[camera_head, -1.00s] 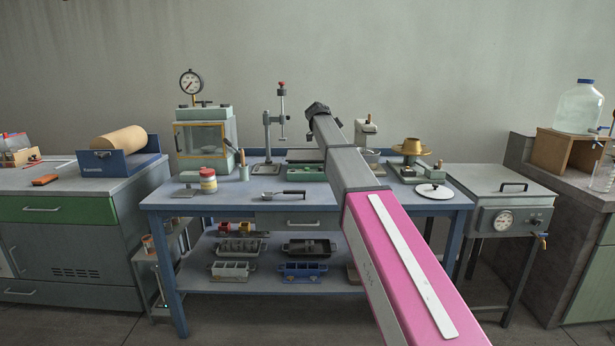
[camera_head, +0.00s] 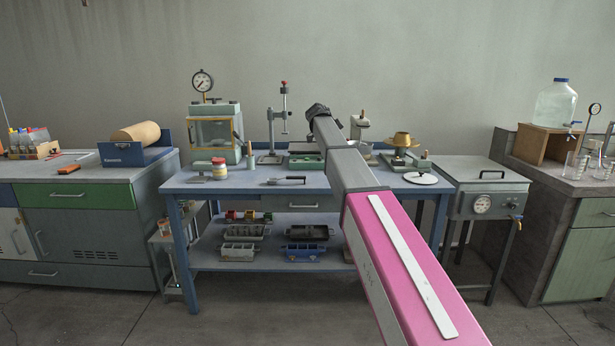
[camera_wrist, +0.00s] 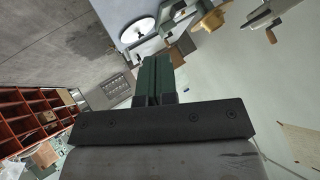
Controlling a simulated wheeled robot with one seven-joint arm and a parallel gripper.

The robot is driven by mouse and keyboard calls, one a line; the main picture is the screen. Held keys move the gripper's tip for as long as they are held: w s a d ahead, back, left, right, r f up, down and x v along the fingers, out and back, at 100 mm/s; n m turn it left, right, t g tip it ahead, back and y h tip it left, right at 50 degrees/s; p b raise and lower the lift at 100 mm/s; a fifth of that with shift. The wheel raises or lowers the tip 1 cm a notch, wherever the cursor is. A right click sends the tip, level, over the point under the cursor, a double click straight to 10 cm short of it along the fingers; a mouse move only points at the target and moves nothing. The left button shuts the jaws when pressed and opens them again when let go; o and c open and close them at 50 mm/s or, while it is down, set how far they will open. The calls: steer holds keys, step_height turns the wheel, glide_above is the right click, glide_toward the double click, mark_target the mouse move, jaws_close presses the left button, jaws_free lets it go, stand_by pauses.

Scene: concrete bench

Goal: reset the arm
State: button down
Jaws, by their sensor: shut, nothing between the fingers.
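My arm reaches forward from the lower right of the head view, over the blue bench (camera_head: 240,182). The end of the arm is a dark block at the far end; the fingers are hidden there. In the wrist view my gripper (camera_wrist: 152,62) shows two dark green fingers lying together, shut with nothing between them. The fingers are clear of the bench things, with a round white disc (camera_wrist: 138,30) beyond their tips.
On the bench stand a glass-fronted cabinet (camera_head: 212,132), a red-lidded jar (camera_head: 219,168), a brass-topped device (camera_head: 401,140) and a white disc (camera_head: 420,178). A metal box with a gauge (camera_head: 487,183) stands to the right. Open floor lies in front.

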steer(key=s+d+f+n+g+y, duration=0.1)
steer(key=s+d+f+n, duration=0.15)
steer(key=s+f, duration=0.5)
steer(key=s+d+f+n+g+y, duration=0.1)
steer(key=s+f+n, duration=0.3)
steer(key=f, duration=0.7)
steer(key=s+d+f+n+g+y, duration=0.1)
steer(key=s+f+n, duration=0.1)
steer(key=s+f, duration=0.6)
steer(key=s+f+n+g+y, duration=0.1)
steer(key=s+f+n, duration=0.3)
steer(key=s+f, duration=0.5)
steer(key=s+d+f+n+g+y, duration=0.1)
steer(key=s+f+n+g+y, duration=0.1)
steer(key=s+f, duration=0.7)
steer(key=s+n+y, duration=0.1)
steer(key=s+n, duration=0.1)
steer(key=s, duration=0.5)
steer(key=shift+s+f+y, duration=0.3)
steer(key=shift+s+f, duration=0.05)
